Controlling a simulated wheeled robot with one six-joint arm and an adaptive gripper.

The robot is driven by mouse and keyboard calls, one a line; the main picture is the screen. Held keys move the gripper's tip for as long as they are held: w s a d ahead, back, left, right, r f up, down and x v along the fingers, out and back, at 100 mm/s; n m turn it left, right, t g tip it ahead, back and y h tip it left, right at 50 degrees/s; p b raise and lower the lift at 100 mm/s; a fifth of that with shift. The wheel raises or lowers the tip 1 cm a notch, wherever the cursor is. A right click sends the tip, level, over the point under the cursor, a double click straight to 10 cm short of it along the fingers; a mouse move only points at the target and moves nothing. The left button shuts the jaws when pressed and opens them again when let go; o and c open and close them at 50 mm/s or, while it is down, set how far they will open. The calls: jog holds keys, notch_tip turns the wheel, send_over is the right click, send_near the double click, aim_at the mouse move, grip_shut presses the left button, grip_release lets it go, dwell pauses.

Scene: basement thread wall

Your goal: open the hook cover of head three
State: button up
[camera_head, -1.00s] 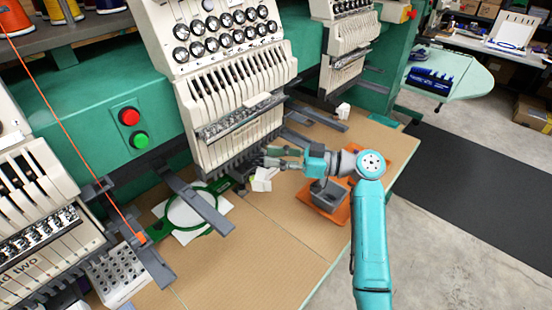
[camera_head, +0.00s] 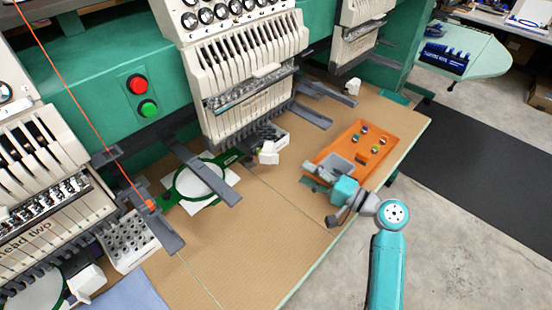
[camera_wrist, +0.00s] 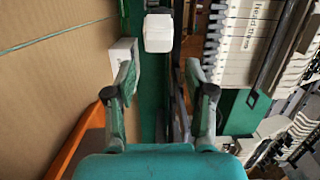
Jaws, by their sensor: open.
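The hook cover of head three is the small white block (camera_head: 268,153) on the table under the middle machine head (camera_head: 255,85); whether it is open or shut I cannot tell. A white block (camera_wrist: 158,33), which looks like this cover, lies ahead between the fingers in the wrist view.
A green hoop (camera_head: 200,180) and grey arms (camera_head: 208,172) stick out left of the cover. The brown table front (camera_head: 250,250) is clear.

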aim_at(276, 160)
jog(key=shift+m, duration=0.3)
jog(key=x, duration=1)
jog(key=shift+w+a+f, duration=0.1)
jog(key=shift+a+f, duration=0.05)
jog(key=shift+a, duration=0.15)
grip_shut()
